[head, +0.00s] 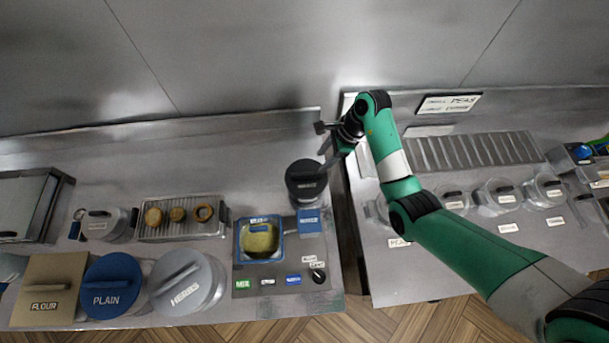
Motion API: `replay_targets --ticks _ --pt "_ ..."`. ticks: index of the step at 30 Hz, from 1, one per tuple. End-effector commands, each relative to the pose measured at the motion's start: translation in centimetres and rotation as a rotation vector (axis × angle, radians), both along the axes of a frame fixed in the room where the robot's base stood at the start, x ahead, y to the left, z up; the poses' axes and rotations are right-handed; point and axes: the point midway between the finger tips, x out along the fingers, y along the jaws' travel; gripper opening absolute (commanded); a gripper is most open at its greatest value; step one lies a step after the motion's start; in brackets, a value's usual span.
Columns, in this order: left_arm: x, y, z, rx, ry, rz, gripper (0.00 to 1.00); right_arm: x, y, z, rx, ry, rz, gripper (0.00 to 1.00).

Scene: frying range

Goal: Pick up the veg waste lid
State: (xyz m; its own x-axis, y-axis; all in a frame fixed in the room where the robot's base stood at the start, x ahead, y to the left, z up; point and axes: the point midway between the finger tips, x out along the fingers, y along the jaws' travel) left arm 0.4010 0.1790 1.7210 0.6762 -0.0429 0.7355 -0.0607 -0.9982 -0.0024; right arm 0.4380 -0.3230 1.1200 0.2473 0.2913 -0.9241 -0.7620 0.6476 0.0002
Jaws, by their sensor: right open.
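A dark round pot with a black lid (307,172) and a bar handle stands at the right end of the left counter. It is the likely veg waste lid, but the blue label (309,222) in front of it is too small to read for certain. My right gripper (323,147) is open and empty, just above and to the right of this lid, with its fingers pointing left. It looks apart from the handle. My left gripper is not in view.
Nearby stand a blue-rimmed tub (259,239) with yellow-green contents and a rack (180,231) with brown fried pieces. Lidded bins marked FLOUR (45,290), PLAIN (110,287) and HERBS (186,283) line the front. A gap separates the counters. Several lidded pots stand right.

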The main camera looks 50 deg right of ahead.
Motion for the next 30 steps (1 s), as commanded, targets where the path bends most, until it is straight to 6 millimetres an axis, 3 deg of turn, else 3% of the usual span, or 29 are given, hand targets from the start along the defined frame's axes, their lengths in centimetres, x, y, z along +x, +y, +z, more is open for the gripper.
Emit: replay_targets --ticks 6,14,21,30 --pt "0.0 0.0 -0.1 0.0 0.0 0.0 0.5 1.0 1.3 -3.8 0.001 0.003 0.002 0.55" --pt "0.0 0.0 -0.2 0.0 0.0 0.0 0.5 1.4 1.6 -4.9 0.0 0.0 0.001 0.55" --pt "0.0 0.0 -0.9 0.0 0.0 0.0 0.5 2.8 2.7 -8.3 0.001 0.002 0.003 0.55" --pt "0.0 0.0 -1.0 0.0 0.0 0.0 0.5 3.0 3.0 -9.1 0.0 -0.002 0.001 0.55"
